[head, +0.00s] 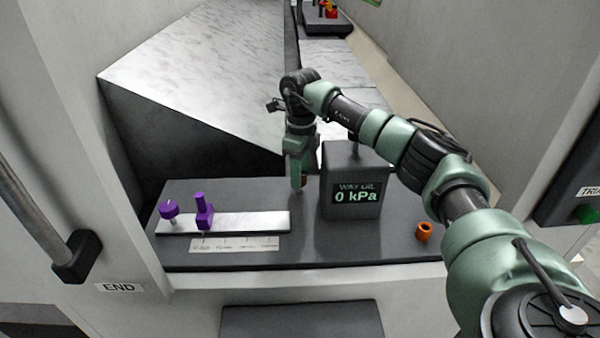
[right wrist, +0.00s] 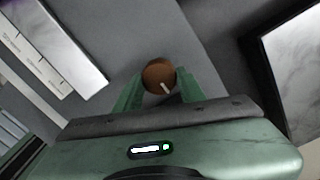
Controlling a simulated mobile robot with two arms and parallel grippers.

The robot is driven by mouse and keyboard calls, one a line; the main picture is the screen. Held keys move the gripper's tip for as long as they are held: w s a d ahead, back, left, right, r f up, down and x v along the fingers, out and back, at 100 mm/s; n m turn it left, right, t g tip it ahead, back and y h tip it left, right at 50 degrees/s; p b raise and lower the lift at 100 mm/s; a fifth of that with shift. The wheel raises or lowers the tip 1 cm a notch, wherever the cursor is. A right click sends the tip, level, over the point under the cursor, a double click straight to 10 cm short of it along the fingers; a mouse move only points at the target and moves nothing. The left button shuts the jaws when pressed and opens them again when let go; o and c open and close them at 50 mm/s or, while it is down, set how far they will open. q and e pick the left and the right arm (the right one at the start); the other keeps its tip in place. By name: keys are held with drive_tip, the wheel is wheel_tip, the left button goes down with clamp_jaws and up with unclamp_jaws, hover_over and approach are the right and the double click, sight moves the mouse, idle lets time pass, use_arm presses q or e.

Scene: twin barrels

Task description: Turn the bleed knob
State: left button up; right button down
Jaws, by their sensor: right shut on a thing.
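The bleed knob, a round brown knob with a pale pointer mark, shows in the right wrist view (right wrist: 158,76) between the two green fingers. In the head view only a small orange-brown bit of it (head: 303,181) shows at the fingertips, left of the gauge box. My right gripper (head: 299,183) points down over the dark bench top and is shut on the knob; it also shows in the right wrist view (right wrist: 158,88). The dark gauge box (head: 350,165) has a display (head: 357,193) reading "WAY OIL 0 kPa". My left gripper is not in view.
Two purple parts (head: 169,211) (head: 204,212) stand on a pale strip (head: 255,221) at the left, with a ruler-like scale (head: 235,244) in front. A small orange ring-shaped piece (head: 424,231) sits right of the gauge box. A large sloped block (head: 200,70) rises behind the bench.

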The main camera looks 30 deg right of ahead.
drive_tip(key=shift+n, duration=0.3)
drive_tip(key=n, duration=0.4)
drive_tip(key=shift+w+r+n+p, duration=0.1)
drive_tip(key=shift+w+n+p, duration=0.05)
drive_tip(key=shift+n+p, duration=0.15)
drive_tip(key=n, duration=0.6)
drive_tip(key=shift+w, duration=0.1)
drive_tip(key=shift+n, duration=0.3)
drive_tip(key=c, duration=0.9)
unclamp_jaws()
drive_tip(key=shift+o, duration=0.2)
